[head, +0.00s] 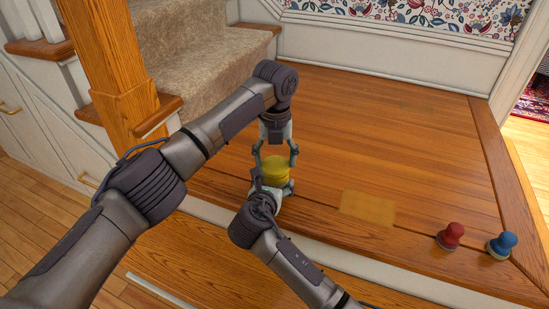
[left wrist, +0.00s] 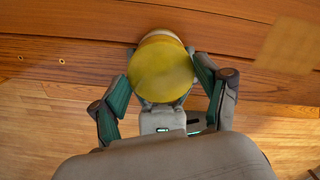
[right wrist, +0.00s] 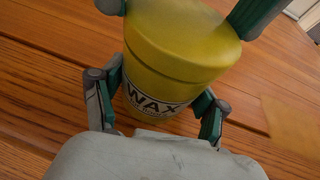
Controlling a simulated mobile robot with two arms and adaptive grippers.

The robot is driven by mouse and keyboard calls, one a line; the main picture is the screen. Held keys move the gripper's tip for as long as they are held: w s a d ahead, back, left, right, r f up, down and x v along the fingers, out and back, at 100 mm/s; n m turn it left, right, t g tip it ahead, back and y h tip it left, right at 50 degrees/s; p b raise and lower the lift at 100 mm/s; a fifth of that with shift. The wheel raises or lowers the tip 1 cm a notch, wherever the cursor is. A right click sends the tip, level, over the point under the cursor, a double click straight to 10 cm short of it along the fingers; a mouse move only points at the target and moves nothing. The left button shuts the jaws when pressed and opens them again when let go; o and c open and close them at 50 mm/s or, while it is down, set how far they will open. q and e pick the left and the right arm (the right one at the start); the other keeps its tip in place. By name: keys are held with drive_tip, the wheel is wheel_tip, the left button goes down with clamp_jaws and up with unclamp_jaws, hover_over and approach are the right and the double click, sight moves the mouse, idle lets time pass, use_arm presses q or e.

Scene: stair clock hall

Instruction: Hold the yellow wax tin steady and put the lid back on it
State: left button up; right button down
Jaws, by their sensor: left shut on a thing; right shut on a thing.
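The yellow wax tin (head: 276,180) stands upright on the wooden landing near its front edge. Its label shows in the right wrist view (right wrist: 155,103). The yellow lid (left wrist: 161,70) is at the tin's mouth, with no clear gap below it in the right wrist view (right wrist: 185,35). Whether it is fully seated I cannot tell. My left gripper (head: 277,158) points down from above and is shut on the lid's sides. My right gripper (head: 275,188) comes in low from the front and is shut around the tin's body, below the left fingers.
A red-knobbed object (head: 450,236) and a blue-knobbed one (head: 502,245) stand at the landing's right front. A pale tan square (head: 368,208) lies flat right of the tin. A wooden post (head: 120,70) and carpeted stairs (head: 190,45) are at left. The landing behind is clear.

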use_arm(q)
drive_tip(key=m, duration=0.6)
drive_tip(key=shift+d+m, duration=0.1)
drive_tip(key=shift+m, duration=0.2)
drive_tip(key=o, duration=1)
drive_tip(key=shift+r, duration=0.1)
drive_tip(key=shift+r, duration=2.2)
